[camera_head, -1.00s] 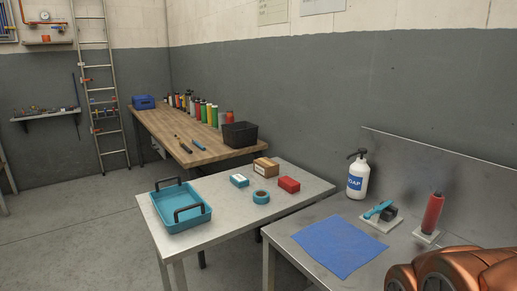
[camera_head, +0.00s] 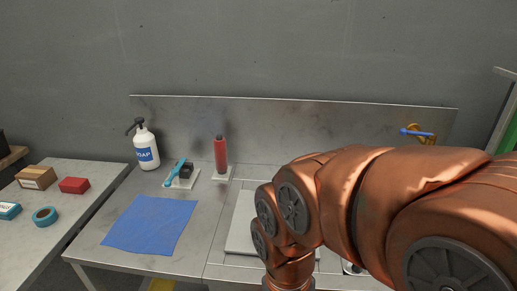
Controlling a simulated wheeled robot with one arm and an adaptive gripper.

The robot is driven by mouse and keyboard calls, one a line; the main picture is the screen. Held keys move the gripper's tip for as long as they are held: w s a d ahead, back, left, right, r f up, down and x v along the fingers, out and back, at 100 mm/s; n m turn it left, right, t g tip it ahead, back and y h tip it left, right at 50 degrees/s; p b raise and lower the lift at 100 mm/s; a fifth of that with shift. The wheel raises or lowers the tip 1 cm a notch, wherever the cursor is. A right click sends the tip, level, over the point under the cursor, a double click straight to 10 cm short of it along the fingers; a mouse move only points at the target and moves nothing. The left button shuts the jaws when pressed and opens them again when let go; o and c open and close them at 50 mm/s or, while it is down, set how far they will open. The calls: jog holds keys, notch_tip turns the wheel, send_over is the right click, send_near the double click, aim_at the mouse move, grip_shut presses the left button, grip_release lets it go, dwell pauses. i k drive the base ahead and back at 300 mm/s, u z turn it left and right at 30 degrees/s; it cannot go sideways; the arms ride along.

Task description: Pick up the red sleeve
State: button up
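The red sleeve (camera_head: 220,155) looks like an upright red cylinder with a narrower dark top. It stands on a small pale base plate (camera_head: 222,173) near the back of the metal bench, in front of the low backsplash. My copper-coloured arm fills the right of the view, to the right of the sleeve and apart from it. My gripper is out of view below the bottom edge, so its state is hidden.
Left of the sleeve are a blue-handled tool (camera_head: 176,172) on a pale plate and a soap bottle (camera_head: 144,147). A blue cloth (camera_head: 150,224) lies flat in front. A side table (camera_head: 65,217) with boxes and tape is at left. A blue-handled yellow fitting (camera_head: 418,133) is at right.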

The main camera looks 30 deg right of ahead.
aim_at(220, 146)
jog(key=z, duration=0.25)
jog(key=k, duration=1.2)
jog(key=u, duration=1.1)
jog(key=i, duration=1.4)
jog(key=z, duration=0.85)
jog(key=i, duration=1.05)
jog(key=z, duration=0.3)
